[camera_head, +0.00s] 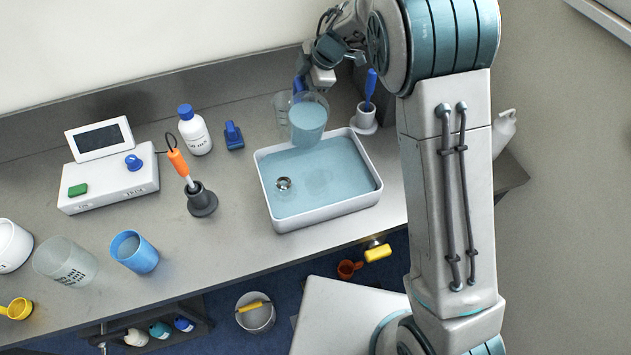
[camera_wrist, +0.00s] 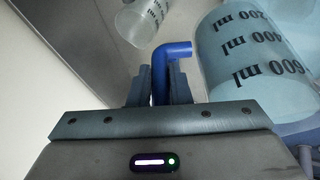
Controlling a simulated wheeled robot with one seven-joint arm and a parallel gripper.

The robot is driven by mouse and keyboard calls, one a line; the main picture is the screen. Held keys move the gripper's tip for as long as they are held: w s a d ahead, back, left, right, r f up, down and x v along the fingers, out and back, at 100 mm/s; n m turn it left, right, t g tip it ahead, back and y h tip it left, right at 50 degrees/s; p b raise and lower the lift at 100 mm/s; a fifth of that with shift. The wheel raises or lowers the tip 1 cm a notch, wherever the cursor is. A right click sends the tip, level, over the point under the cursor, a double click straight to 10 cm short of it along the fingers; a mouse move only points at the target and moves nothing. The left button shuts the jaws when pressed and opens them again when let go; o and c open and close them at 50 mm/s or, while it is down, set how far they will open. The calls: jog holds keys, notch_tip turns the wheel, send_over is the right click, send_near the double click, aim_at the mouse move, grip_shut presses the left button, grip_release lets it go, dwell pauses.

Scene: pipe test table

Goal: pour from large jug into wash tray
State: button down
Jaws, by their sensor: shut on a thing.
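The large jug (camera_head: 307,122) is clear, with pale blue liquid inside and a blue handle. My gripper (camera_head: 303,80) is shut on that handle. In the wrist view the handle (camera_wrist: 172,50) sits between the fingers, with the marked jug wall (camera_wrist: 250,50) to the right. The jug is over the back edge of the white wash tray (camera_head: 325,216). It looks close to upright; its exact tilt and any gap to the tray are hard to tell. No stream shows. The tray holds pale blue liquid, with a small round metal piece in it.
A clear beaker (camera_head: 281,103) stands just left of the jug, also in the wrist view (camera_wrist: 142,18). A white holder with a blue-handled tool (camera_head: 366,116) is close on the right.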

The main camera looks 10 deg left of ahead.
jog(key=shift+r+b, duration=0.15)
jog(key=shift+b, duration=0.3)
jog(key=shift+d+r+t+y+b, duration=0.15)
jog(key=shift+r+t+y+b, duration=0.15)
jog(key=shift+t+b, duration=0.25)
jog(key=shift+r, duration=0.1)
jog(key=shift+r+p, duration=0.25)
jog(key=shift+p, duration=0.4)
dwell(1.2)
jog(key=shift+s+d+r+n+t+y+p, duration=0.15)
jog(key=shift+r+n+t+y+p, duration=0.15)
jog(key=shift+t+y+p, duration=0.45)
dwell(4.3)
